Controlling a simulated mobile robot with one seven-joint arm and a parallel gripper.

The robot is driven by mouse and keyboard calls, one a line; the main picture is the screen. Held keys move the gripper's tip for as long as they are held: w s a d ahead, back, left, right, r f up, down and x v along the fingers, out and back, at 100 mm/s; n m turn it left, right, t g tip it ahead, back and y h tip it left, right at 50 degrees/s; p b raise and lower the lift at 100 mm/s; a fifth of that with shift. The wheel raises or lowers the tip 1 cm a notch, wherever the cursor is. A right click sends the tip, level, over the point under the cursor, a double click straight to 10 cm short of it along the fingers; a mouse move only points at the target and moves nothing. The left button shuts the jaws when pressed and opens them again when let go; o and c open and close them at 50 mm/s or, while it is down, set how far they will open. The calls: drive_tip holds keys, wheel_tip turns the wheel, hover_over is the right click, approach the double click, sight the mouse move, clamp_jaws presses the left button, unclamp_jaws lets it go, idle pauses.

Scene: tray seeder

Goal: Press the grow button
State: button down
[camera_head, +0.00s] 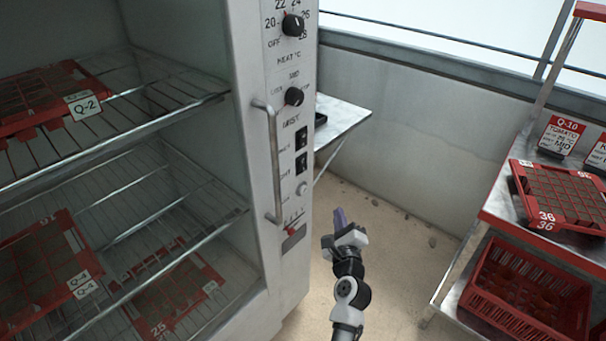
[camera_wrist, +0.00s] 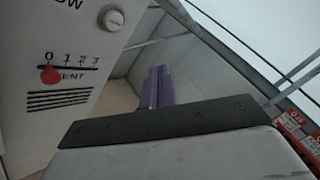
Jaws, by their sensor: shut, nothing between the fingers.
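The grow button is a round, pale push button (camera_head: 302,188) low on the white control panel of the cabinet. In the wrist view the button (camera_wrist: 112,18) sits at the top left, beside a label partly cut off to "OW". My gripper (camera_head: 340,216) is to the right of the panel and lower in the head view, apart from the button. In the wrist view its purple fingers (camera_wrist: 159,86) are together, with nothing between them, and point past the panel's right side toward the floor and wall.
A red vent slider (camera_wrist: 50,74) sits below the button. Above it are two dark switches (camera_head: 301,150), knobs (camera_head: 293,96) and a vertical handle (camera_head: 270,165). A metal side table (camera_head: 345,120) stands behind. A shelf rack with a red seed tray (camera_head: 560,195) and crate (camera_head: 525,295) stands right.

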sight(303, 189)
drive_tip(key=w+a+p, duration=0.4)
drive_tip(key=w+a, duration=0.2)
drive_tip(key=a, duration=0.1)
drive_tip(key=shift+w+a+p, duration=0.15)
drive_tip(key=shift+p, duration=0.15)
idle(0.6)
drive_tip(key=shift+w+a, duration=0.1)
idle(1.8)
drive_tip(key=shift+w+a+p, duration=0.15)
drive_tip(key=shift+a+p, duration=0.1)
drive_tip(key=shift+p, duration=0.05)
drive_tip(key=shift+w+a+p, duration=0.3)
drive_tip(key=shift+a+p, duration=0.05)
drive_tip(key=shift+a, duration=0.1)
idle(0.9)
drive_tip(key=shift+d, duration=0.1)
drive_tip(key=shift+s+d+b, duration=0.5)
drive_tip(key=shift+s+d, duration=0.05)
drive_tip(key=shift+d, duration=0.1)
